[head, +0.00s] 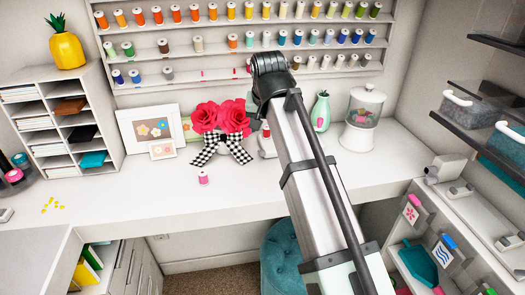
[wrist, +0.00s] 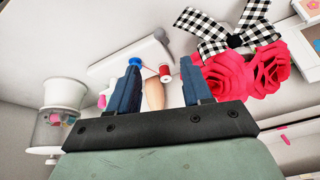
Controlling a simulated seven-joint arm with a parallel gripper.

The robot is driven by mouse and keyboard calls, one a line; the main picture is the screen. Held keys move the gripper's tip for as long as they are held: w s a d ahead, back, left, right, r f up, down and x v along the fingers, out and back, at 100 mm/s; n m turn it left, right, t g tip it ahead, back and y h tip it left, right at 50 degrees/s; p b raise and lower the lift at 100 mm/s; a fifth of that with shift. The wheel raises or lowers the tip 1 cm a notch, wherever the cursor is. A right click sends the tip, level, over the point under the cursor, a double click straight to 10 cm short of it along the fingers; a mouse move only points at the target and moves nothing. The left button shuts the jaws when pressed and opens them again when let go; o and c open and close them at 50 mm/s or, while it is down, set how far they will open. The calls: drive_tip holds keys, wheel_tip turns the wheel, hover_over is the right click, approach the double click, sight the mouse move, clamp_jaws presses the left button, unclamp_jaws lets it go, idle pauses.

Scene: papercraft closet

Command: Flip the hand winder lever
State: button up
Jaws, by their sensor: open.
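In the wrist view the winder (wrist: 118,62) has a long white body, a bright blue round part beside my left finger, and a small red spool (wrist: 165,74). A tan rounded piece (wrist: 153,94), perhaps the lever's handle, shows between my fingers; I cannot tell whether it touches either. My gripper (wrist: 161,68) is open, its two dark blue fingers apart over the winder. In the head view the gripper is hidden behind my arm.
Red paper roses (head: 222,118) with a checkered bow (head: 222,145) stand close beside the winder. A pink spool (head: 203,178) is in front of them. A green vase (head: 320,112) and a white dispenser (head: 364,118) stand to the right. The white desk (head: 120,197) is mostly clear in front.

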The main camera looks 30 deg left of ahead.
sight(262, 151)
drive_tip(key=x, duration=1.3)
drive_tip(key=shift+a+f, duration=0.1)
drive_tip(key=shift+f, duration=0.15)
clamp_jaws()
